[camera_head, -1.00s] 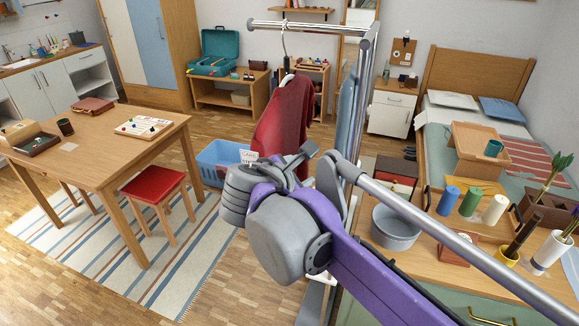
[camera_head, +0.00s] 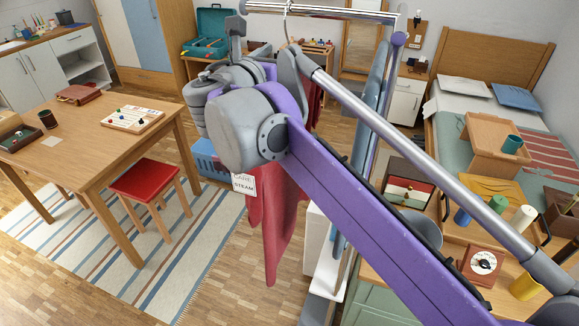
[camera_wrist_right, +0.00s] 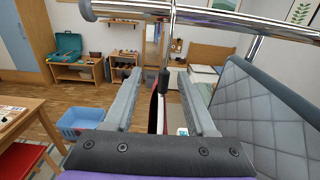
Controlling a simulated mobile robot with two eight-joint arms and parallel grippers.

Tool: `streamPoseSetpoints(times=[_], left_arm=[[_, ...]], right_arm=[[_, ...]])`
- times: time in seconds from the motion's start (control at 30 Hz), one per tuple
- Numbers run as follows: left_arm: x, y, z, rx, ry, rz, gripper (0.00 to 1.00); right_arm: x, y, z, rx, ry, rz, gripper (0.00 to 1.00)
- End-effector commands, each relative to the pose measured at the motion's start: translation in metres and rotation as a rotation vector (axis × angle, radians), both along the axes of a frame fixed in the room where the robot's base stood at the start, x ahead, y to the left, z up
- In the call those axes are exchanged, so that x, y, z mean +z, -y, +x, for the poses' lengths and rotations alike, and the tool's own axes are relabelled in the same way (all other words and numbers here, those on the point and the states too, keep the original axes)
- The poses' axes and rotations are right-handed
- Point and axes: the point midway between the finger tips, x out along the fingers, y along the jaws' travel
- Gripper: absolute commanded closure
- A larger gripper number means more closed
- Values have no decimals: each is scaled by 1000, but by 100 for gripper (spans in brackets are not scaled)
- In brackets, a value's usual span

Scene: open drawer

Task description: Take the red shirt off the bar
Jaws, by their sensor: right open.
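The red shirt (camera_head: 273,222) hangs from the metal bar (camera_head: 340,13) in the head view. My right arm hides its upper part; its lower part shows below the arm, with a white tag (camera_head: 244,184) beside it. The hanger's hook (camera_head: 287,22) is over the bar. In the wrist view my right gripper (camera_wrist_right: 160,76) is open. The hanger's stem (camera_wrist_right: 165,78) appears between its two fingers, with a narrow strip of red cloth below. I cannot tell whether the fingers touch it. My left gripper is not in view.
A grey quilted panel (camera_wrist_right: 262,115) stands close right of the gripper. A blue basket (camera_head: 207,160) is on the floor behind the shirt. A wooden table (camera_head: 75,160) and a red stool (camera_head: 146,182) stand left. A cluttered counter and bed are at right.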

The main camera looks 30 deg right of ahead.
Motion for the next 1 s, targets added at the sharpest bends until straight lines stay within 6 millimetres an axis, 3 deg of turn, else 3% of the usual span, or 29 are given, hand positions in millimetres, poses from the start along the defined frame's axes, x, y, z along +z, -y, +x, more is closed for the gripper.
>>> streamPoseSetpoints(times=[0.6,0.9,1.0], left_arm=[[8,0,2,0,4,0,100],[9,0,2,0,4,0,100],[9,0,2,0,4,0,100]], right_arm=[[0,62,43,-2,1,1,44],[-1,66,47,0,0,1,44],[-1,66,47,0,0,1,58]])
